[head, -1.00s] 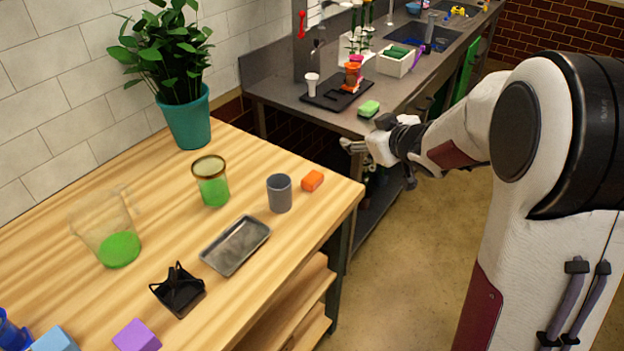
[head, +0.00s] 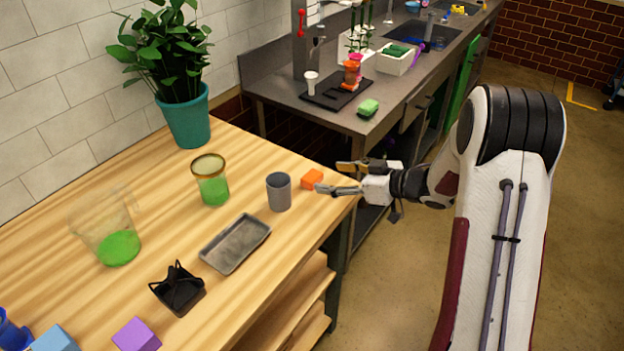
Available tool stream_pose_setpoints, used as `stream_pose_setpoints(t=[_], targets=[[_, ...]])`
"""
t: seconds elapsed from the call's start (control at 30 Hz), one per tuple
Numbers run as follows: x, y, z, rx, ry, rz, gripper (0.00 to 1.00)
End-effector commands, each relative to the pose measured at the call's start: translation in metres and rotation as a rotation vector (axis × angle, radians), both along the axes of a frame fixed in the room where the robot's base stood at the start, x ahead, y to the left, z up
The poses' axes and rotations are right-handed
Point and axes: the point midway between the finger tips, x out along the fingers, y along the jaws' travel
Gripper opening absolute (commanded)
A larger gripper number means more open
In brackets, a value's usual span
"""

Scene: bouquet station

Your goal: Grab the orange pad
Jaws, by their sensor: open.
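The orange pad (head: 311,179) is a small orange block lying on the wooden table near its right corner. My gripper (head: 328,177) is open, its two fingers pointing left. The fingertips are at the pad's right side, one toward the back and one toward the front. I cannot tell whether they touch the pad or how high they are above the table. No part of the pad seems hidden.
A grey cup (head: 279,192) stands just left of the pad. A metal tray (head: 236,244), a jar with green contents (head: 211,181) and a black holder (head: 178,291) are further left.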

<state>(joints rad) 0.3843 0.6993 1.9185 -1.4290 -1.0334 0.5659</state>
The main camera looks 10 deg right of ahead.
Motion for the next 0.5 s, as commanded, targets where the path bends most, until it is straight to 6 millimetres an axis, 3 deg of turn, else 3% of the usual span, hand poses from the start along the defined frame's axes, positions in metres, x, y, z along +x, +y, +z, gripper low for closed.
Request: stream_pose_setpoints(t=[0.5], targets=[[0.0064, 0.0078, -0.0047, -0.001, 0.001, 0.003, 0.61]])
